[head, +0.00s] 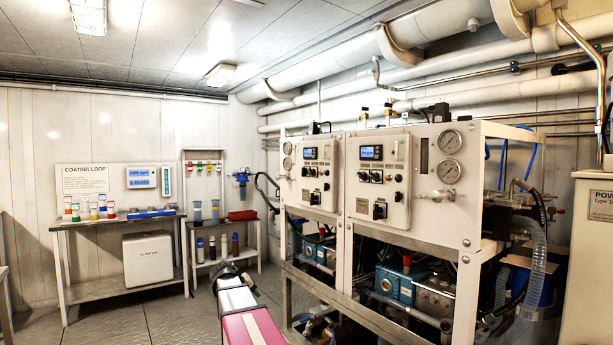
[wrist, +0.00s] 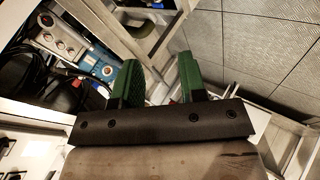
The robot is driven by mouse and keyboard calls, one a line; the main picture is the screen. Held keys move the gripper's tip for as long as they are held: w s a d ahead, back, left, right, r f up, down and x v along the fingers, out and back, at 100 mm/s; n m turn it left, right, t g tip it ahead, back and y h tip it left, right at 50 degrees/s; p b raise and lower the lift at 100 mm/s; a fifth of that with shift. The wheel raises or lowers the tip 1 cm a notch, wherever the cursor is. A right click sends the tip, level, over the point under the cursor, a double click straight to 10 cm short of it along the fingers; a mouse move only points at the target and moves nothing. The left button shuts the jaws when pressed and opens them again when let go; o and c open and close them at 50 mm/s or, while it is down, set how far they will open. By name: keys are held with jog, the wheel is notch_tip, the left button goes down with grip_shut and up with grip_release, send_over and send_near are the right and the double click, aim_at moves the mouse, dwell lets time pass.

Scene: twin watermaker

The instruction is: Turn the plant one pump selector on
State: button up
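Two white control panels stand side by side on the watermaker rack, a left one (head: 316,172) and a right one (head: 377,178). Each has a small blue display, a row of small dark knobs and a larger black switch low down, the left switch (head: 316,198) and the right switch (head: 380,211). I cannot read which is plant one, nor the switch positions. My gripper (head: 228,268) is in front of the rack, low and left of both panels, touching neither. In the wrist view, its green fingers (wrist: 157,78) are apart with nothing between them. No panel face is clear there.
Blue pumps (head: 396,283) and hoses sit in the rack's open lower bay; a blue pump part also shows in the wrist view (wrist: 95,68). A shelf table (head: 115,222) stands at the back left. Grey floor (head: 110,325) is open left of my arm.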

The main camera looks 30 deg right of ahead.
jog(key=w+d+r+m+h, duration=0.1)
jog(key=w+d+r+h, duration=0.3)
jog(key=r, duration=0.6)
jog(key=w+d+r+m+h, duration=0.1)
jog(key=w+d+r, duration=0.2)
jog(key=d+r, duration=0.5)
jog(key=m+g+h, duration=0.2)
jog(key=m+h, duration=0.1)
jog(key=h, duration=0.2)
send_near(312, 172)
jog(key=d, duration=0.2)
jog(key=w+d, duration=0.1)
jog(key=d, duration=0.5)
jog(key=shift+w, duration=0.3)
grip_shut()
